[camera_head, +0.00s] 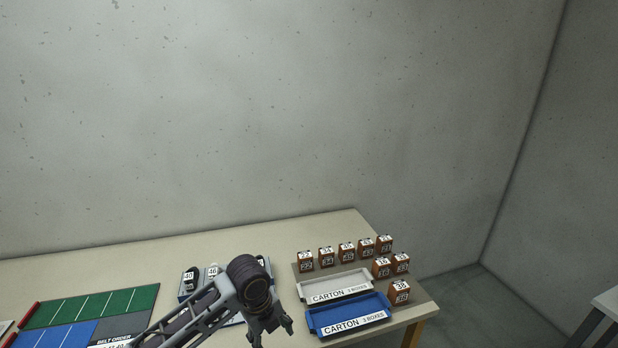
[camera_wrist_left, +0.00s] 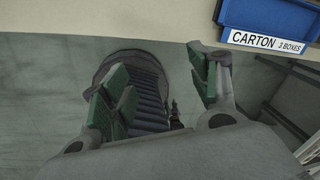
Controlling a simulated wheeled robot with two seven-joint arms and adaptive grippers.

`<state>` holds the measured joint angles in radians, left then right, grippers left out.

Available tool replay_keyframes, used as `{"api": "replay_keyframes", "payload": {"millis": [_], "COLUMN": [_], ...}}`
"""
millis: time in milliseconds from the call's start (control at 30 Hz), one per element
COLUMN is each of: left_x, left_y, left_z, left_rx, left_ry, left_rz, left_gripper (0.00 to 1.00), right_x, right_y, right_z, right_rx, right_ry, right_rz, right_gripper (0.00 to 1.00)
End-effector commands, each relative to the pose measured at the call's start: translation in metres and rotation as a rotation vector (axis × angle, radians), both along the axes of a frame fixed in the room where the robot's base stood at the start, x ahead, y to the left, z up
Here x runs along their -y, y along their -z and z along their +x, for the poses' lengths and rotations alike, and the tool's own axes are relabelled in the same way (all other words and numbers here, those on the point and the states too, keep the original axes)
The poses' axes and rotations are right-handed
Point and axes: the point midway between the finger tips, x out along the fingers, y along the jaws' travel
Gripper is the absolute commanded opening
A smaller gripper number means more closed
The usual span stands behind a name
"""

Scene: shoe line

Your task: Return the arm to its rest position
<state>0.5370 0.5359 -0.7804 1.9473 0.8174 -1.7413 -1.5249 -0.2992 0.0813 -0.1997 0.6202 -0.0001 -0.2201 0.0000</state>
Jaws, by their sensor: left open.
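My left arm comes in from the lower left in the head view. Its gripper (camera_head: 271,335) hangs past the table's front edge, to the left of the blue carton tray (camera_head: 349,316). In the left wrist view the gripper (camera_wrist_left: 160,105) has its green-padded fingers spread apart. Nothing is between them. The blue tray also shows at the top right of that view (camera_wrist_left: 262,15). My right gripper is in neither view.
A white carton tray (camera_head: 335,287) lies behind the blue one. Several brown numbered boxes (camera_head: 347,252) stand behind and right of the trays. Left are a green belt mat (camera_head: 95,305) and a shoe holder partly hidden by my arm. Table (camera_head: 180,256) behind is clear.

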Motion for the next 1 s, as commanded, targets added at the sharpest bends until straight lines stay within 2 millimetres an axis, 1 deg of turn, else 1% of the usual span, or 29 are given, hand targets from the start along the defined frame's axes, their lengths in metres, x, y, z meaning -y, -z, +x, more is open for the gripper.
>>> {"api": "replay_keyframes", "payload": {"millis": [33,233,533,767,1000], "left_x": [0.005,0.016,0.024,0.021,0.011], "left_y": [0.003,0.009,0.017,0.021,0.026], "left_z": [-0.006,-0.020,-0.039,-0.053,-0.067], "left_rx": [-0.004,-0.005,-0.023,-0.043,-0.070], "left_ry": [-0.036,-0.205,-0.485,-0.715,-0.970], "left_rz": [-0.018,-0.079,-0.169,-0.232,-0.288], "left_gripper": [0.61,0.61,0.61,0.61,0.61], "right_x": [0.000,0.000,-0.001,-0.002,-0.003], "right_y": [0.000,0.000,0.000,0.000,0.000], "right_z": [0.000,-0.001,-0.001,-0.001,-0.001], "right_rx": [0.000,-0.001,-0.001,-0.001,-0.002], "right_ry": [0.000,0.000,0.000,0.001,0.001], "right_rz": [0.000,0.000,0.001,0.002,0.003], "right_gripper": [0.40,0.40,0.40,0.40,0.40]}}
